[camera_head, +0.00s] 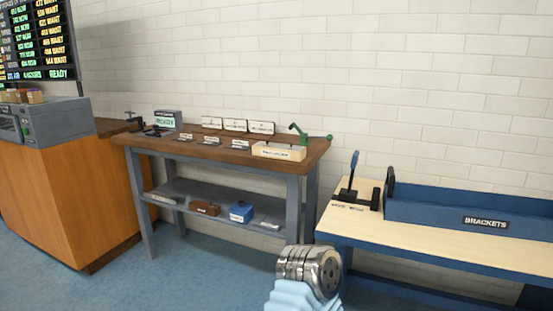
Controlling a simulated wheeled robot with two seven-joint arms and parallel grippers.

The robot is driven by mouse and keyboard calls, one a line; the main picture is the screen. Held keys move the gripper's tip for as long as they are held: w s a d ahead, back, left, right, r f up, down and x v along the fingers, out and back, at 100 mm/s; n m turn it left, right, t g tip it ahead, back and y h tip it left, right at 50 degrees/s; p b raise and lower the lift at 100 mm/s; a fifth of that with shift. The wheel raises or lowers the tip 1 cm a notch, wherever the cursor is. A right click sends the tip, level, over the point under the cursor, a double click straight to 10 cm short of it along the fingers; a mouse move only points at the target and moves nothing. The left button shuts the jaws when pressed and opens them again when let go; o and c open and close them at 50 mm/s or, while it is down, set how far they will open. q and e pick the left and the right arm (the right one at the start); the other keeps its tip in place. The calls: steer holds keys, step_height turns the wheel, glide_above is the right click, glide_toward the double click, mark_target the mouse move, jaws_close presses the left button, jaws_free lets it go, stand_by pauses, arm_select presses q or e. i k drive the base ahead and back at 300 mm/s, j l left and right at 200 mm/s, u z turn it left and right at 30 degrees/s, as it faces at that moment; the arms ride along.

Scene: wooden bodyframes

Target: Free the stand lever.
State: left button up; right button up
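Two levers show. A blue-handled lever (353,168) stands nearly upright on a dark base (350,196) at the left end of the pale bench. The base carries a small label too small to read. A green lever (299,134) stands on a pale block (279,151) at the right end of the brown workbench. I cannot tell which one is the stand lever, or what holds either in place. Neither gripper is in view. A silver joint with a light blue sleeve at the bottom middle looks like part of my own arm, well short of both levers.
The pale bench (415,239) carries a blue tray (431,211) marked BRACKETS. A wooden counter (66,190) stands left. Blue floor is open in front.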

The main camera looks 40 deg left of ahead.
mark_target(355, 157)
steer(key=j+u, duration=0.25)
steer(key=j, duration=1.8)
